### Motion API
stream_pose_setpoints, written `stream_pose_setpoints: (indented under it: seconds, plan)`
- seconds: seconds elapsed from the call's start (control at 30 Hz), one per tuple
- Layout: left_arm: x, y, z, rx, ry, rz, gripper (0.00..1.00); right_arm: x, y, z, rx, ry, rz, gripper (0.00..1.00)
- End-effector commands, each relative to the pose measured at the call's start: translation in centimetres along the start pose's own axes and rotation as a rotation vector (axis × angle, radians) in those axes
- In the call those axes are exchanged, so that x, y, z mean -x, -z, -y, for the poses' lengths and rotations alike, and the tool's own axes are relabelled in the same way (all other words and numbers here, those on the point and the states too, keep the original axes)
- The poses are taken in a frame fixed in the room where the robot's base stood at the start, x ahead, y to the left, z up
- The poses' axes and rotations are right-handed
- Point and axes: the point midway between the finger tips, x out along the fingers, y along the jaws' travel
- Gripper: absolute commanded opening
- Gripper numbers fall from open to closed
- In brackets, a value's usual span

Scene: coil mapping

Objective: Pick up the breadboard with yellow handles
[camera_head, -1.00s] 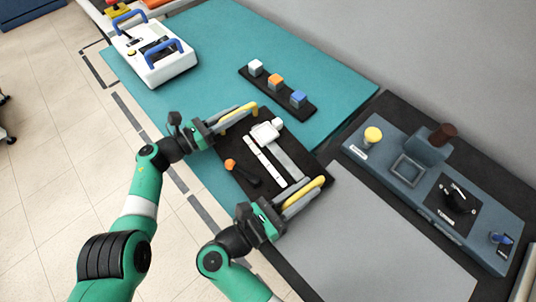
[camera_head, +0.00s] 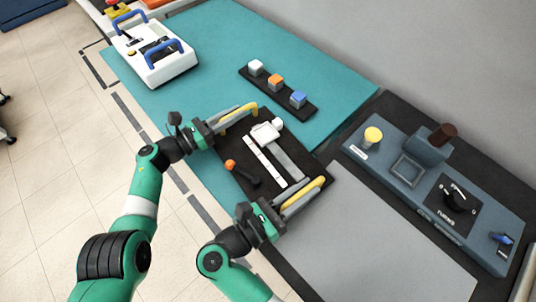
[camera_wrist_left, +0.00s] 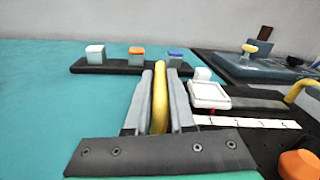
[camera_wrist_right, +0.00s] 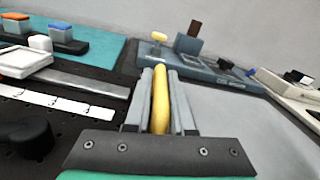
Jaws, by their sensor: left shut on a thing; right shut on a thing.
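The breadboard (camera_head: 233,143) is a black plate with a yellow handle at each end. It carries a white ruler strip, a grey rail with a white block and an orange-topped black lever. My left gripper (camera_head: 243,109) is shut on the left yellow handle, which lies between its fingers in the left wrist view (camera_wrist_left: 159,100). My right gripper (camera_head: 308,193) is shut on the right yellow handle, which shows between its fingers in the right wrist view (camera_wrist_right: 160,102). The fingers partly hide both handles. I cannot tell whether the board is clear of the surface.
A black strip with white, orange and blue cubes (camera_head: 276,80) lies behind the board on the teal mat (camera_head: 215,50). A white box with blue handles (camera_head: 167,68) stands at the far left. A blue-grey control panel (camera_head: 400,175) stands to the right, beyond a bare grey area (camera_head: 390,245).

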Motion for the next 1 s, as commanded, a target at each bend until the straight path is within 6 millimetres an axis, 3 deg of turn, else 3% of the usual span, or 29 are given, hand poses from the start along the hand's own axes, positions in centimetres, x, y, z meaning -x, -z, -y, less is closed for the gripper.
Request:
stream_pose_setpoints:
  seconds: [0.67,1.0]
  plan:
    - [-0.1,-0.4,0.1,-0.001,0.001,0.005,0.00,0.1,-0.3,0.0,-0.001,-0.003,0.003,0.00]
    - [-0.1,-3.5,0.7,-0.001,0.001,0.005,0.00,0.1,-3.3,0.6,-0.001,-0.004,0.003,0.00]
